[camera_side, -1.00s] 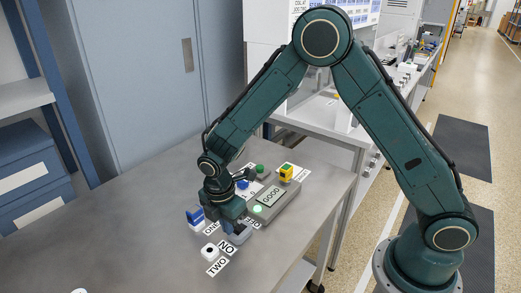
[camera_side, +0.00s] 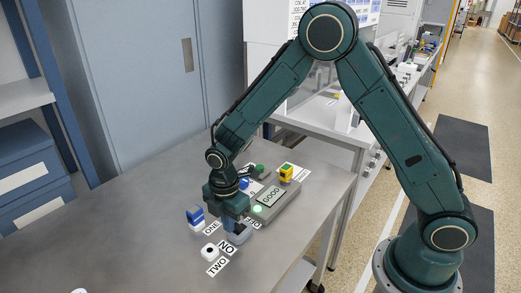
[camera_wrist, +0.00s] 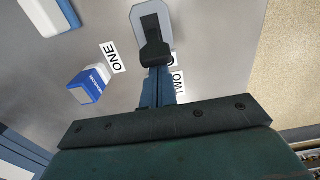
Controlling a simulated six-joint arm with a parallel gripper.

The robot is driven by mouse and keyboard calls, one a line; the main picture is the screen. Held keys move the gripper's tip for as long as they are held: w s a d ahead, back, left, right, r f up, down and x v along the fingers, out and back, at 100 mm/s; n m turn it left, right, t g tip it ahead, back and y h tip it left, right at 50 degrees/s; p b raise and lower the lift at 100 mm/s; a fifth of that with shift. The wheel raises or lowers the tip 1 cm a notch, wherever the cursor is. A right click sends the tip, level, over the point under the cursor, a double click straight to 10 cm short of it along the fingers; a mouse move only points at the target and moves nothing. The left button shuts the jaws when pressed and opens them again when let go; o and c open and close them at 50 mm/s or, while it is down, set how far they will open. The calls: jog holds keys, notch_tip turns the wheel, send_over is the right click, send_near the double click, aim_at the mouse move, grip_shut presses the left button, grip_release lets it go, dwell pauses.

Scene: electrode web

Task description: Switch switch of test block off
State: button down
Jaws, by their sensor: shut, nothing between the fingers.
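A small grey block (camera_side: 241,237), which seems to be the test block, sits on the table under my gripper (camera_side: 232,229). My gripper (camera_wrist: 154,62) is shut and empty, pointing down at this block. Its fingers cover part of the block and switch, so the switch's position and any contact cannot be told. A grey box (camera_side: 286,206) reading GOOD stands behind, with a lit green lamp (camera_side: 257,209).
A blue and white stamp-like piece (camera_side: 196,217) stands near the ONE label (camera_side: 212,228). A yellow block (camera_side: 286,171) stands at the back. The table's left front is mostly clear.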

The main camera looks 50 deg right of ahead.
jog(key=shift+d+r, duration=0.1)
jog(key=shift+d, duration=0.1)
jog(key=shift+d+r+y, duration=0.15)
jog(key=shift+d+y, duration=0.3)
jog(key=shift+y, duration=0.25)
jog(key=shift+d+r+y, duration=0.15)
jog(key=shift+d+y, duration=0.3)
jog(key=shift+y, duration=0.25)
jog(key=d+y, duration=0.1)
jog(key=y, duration=0.1)
jog(key=d+y, duration=0.2)
jog(key=shift+a+r, duration=0.15)
jog(key=shift+r, duration=0.25)
jog(key=shift+r, duration=0.5)
jog(key=shift+a, duration=0.1)
